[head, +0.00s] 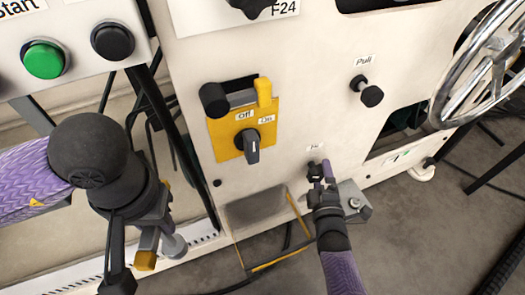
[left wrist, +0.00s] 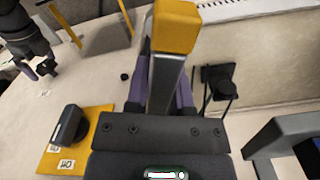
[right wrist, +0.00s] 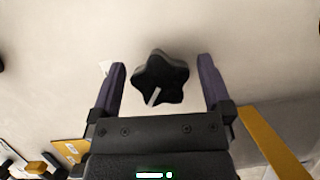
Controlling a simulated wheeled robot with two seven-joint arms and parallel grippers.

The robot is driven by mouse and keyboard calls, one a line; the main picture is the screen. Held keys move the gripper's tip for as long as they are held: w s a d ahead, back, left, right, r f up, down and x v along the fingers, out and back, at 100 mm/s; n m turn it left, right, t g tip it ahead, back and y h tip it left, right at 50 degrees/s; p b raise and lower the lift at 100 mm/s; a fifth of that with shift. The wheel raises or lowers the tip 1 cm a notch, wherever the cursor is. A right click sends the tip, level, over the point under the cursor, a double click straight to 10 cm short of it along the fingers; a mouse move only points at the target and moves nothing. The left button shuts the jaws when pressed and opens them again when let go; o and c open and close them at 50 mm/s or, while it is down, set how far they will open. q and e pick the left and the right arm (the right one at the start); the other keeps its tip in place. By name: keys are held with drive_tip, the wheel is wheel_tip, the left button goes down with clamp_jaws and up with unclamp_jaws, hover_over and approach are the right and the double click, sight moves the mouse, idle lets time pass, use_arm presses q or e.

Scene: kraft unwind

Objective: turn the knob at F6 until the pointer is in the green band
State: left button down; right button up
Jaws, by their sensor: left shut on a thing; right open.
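A black star-shaped knob (right wrist: 160,78) with a white pointer line stands on the cream panel, between the open purple fingers of my right gripper (right wrist: 161,80). A gap shows on both sides of it. In the head view, the knob (head: 314,172) sits beneath a small label (head: 314,148), too small to read surely, with my right gripper (head: 322,175) at it. No green band is visible around the knob. My left gripper (head: 150,225) is off to the left, shut on a grey bar with a yellow end (left wrist: 174,30).
A yellow plate (head: 262,120) with an Off/On switch (head: 252,145) is above left of the knob. A black "Pull" knob (head: 371,95) and a metal handwheel (head: 485,70) are to the right. A green button (head: 43,60) is at upper left.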

use_arm(q)
drive_tip(key=shift+w+d, duration=0.1)
drive_tip(key=shift+w, duration=0.1)
use_arm(e)
drive_tip(key=shift+w, duration=0.25)
use_arm(q)
drive_tip(key=shift+s, duration=0.1)
use_arm(e)
drive_tip(key=shift+s, duration=0.1)
drive_tip(key=c, duration=1.1)
use_arm(q)
drive_tip(key=shift+r, duration=0.1)
